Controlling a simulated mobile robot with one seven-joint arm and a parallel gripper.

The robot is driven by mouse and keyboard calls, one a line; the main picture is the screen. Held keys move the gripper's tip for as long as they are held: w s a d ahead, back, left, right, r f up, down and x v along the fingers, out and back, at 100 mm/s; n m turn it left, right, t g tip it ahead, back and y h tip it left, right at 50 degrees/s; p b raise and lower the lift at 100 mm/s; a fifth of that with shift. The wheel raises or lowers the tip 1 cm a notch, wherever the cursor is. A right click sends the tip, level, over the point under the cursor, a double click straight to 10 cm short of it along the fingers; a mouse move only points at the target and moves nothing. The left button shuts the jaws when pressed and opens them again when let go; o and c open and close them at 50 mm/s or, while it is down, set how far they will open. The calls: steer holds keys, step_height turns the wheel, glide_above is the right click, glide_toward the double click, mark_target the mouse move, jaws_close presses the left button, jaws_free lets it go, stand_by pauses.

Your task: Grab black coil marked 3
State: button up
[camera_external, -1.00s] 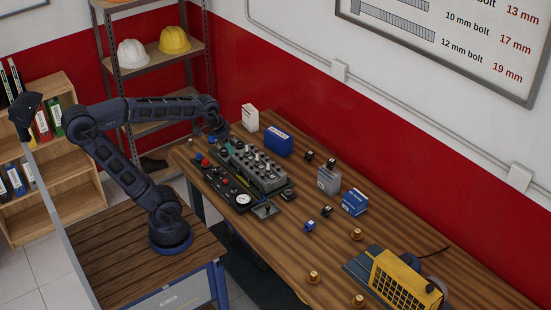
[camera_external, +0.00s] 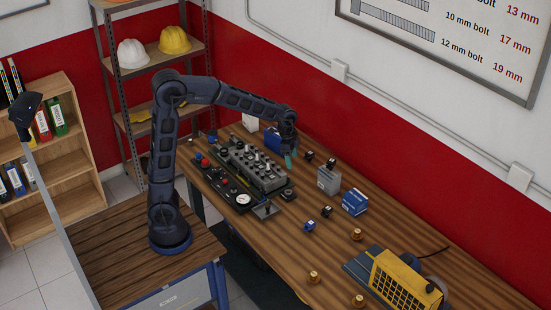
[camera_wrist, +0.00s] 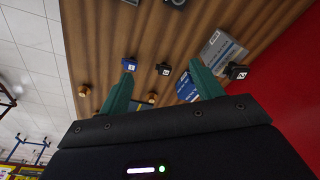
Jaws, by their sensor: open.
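Several small black coils with white marks are on the table; I cannot read a clear 3. In the external view, two sit at the back, one nearer my gripper (camera_external: 309,156) and one behind the grey box (camera_external: 331,163). Another black coil (camera_external: 327,211) is farther forward, beside a blue coil (camera_external: 309,226). My gripper (camera_external: 288,157) is open, above the back of the table, left of the nearest back coil. In the wrist view, a black coil (camera_wrist: 164,69) shows between the open teal fingers (camera_wrist: 163,78), and another (camera_wrist: 236,71) lies right of the grey box.
The engine trainer (camera_external: 255,168) with its gauge panel stands left of the coils. A grey box (camera_external: 328,181), a blue-and-white box (camera_external: 355,202) and a blue box (camera_external: 272,138) stand nearby. Brass fittings (camera_external: 357,234) and a yellow machine (camera_external: 400,278) are at right. The red wall closes off the back.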

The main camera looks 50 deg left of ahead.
steer(key=w+d+f+m, duration=0.3)
steer(key=w+d+f, duration=0.3)
steer(key=d+f, duration=0.2)
steer(key=m+g+y, duration=0.1)
steer(key=m, duration=0.2)
glide_above(328, 208)
steer(key=f, duration=0.7)
steer(key=shift+s+a+f, duration=0.3)
steer(key=shift+f, duration=0.05)
step_height(328, 208, down, 6)
steer(key=shift+r, duration=0.25)
steer(key=shift+w+d+f, duration=0.1)
steer(key=shift+d+f, duration=0.05)
steer(key=shift+f, duration=1.2)
steer(key=shift+w+d+f, duration=0.1)
steer(key=shift+d+f, duration=0.05)
steer(key=shift+f, duration=1.2)
steer(key=shift+c, duration=0.3)
